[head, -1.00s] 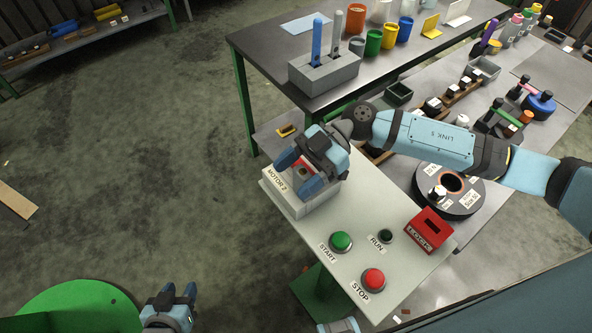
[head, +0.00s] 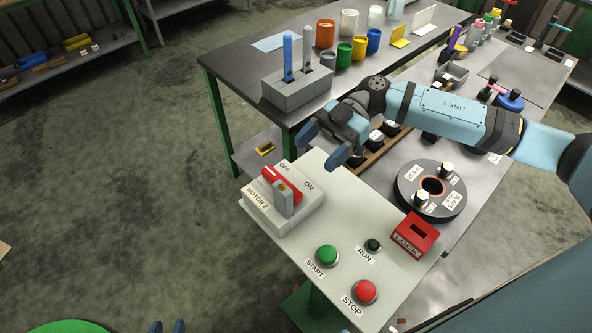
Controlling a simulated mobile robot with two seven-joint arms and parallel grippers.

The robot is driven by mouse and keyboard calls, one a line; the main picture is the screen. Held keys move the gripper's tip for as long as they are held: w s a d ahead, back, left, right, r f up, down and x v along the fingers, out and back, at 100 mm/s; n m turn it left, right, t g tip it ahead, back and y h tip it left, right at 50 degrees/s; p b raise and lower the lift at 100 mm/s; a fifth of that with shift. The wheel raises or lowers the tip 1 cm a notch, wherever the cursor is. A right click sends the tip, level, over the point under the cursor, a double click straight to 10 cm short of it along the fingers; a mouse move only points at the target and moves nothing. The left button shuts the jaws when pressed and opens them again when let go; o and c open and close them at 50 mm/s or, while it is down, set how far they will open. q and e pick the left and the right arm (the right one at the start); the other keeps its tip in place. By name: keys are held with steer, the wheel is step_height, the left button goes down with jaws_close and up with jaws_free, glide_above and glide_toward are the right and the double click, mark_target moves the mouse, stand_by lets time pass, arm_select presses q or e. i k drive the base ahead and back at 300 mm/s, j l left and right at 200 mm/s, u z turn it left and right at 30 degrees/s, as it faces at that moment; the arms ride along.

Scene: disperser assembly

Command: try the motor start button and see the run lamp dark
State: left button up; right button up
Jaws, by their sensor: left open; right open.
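The green START button (head: 327,254) stands on the pale panel (head: 290,245). The RUN lamp (head: 373,245) beside it is dark green and looks unlit. The red STOP button (head: 365,290) is nearer the front. The MOTOR 2 switch box (head: 258,216) has a red and grey handle (head: 284,194), with OFF and ON labels; I cannot tell surely which one the handle marks. My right gripper (head: 322,144) is open and empty, above and behind the switch, apart from it.
A red lockout box (head: 416,236) sits on the panel's right side. A round black fixture (head: 432,190) stands behind it. A grey block (head: 297,88) with blue and grey upright tools is on the back table. The space above START and STOP is clear.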

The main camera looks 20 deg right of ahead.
mark_target(327, 254)
steer(key=k+l, duration=0.25)
steer(key=k, duration=0.2)
steer(key=k+l, duration=0.25)
steer(key=k, duration=0.25)
